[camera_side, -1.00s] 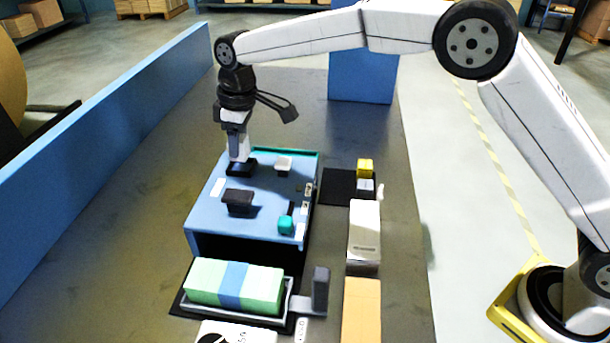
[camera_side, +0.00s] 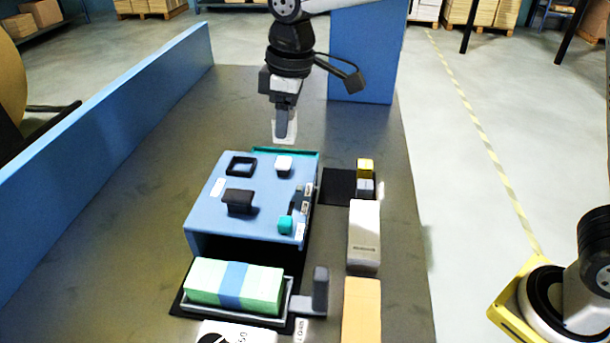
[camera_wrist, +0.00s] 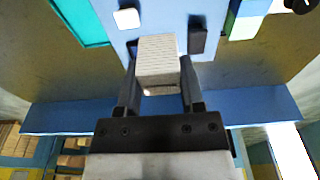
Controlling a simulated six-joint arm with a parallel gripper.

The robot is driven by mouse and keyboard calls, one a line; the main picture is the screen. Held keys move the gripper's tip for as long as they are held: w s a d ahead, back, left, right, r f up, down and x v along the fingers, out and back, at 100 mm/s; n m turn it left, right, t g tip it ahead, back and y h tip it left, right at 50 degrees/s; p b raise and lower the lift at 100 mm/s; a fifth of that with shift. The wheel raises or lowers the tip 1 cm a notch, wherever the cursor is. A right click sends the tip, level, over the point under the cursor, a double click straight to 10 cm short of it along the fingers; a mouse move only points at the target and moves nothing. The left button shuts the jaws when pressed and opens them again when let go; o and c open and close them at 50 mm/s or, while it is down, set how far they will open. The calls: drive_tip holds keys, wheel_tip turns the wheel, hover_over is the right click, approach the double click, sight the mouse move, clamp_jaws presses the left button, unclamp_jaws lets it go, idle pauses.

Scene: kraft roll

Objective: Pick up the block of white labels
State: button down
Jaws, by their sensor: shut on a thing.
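The block of white labels (camera_wrist: 158,58) is between the two fingers of my gripper (camera_wrist: 156,85) in the wrist view. Its top shows fine stacked lines. In the side view the pale block (camera_side: 291,131) shows beside the dark finger of my gripper (camera_side: 283,134), which is shut on it. Block and gripper appear above and behind the blue box (camera_side: 262,190), clear of its top. A black square frame (camera_side: 241,167) on the box top stands empty.
The blue box carries a black handle (camera_side: 238,201), a white knob (camera_side: 284,162) and a teal piece (camera_side: 286,224). A green stack with a blue band (camera_side: 235,285) lies in a tray in front. Yellow and grey blocks (camera_side: 365,168) and cartons stand right. A blue wall runs left.

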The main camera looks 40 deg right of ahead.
drive_tip(key=shift+s+d+r, duration=0.2)
drive_tip(key=shift+s+r, duration=0.1)
drive_tip(key=shift+s, duration=0.25)
drive_tip(key=shift+s+d+r, duration=0.2)
drive_tip(key=shift+s+r, duration=0.05)
drive_tip(key=shift+s, duration=0.3)
drive_tip(key=shift+w+d+f, duration=0.1)
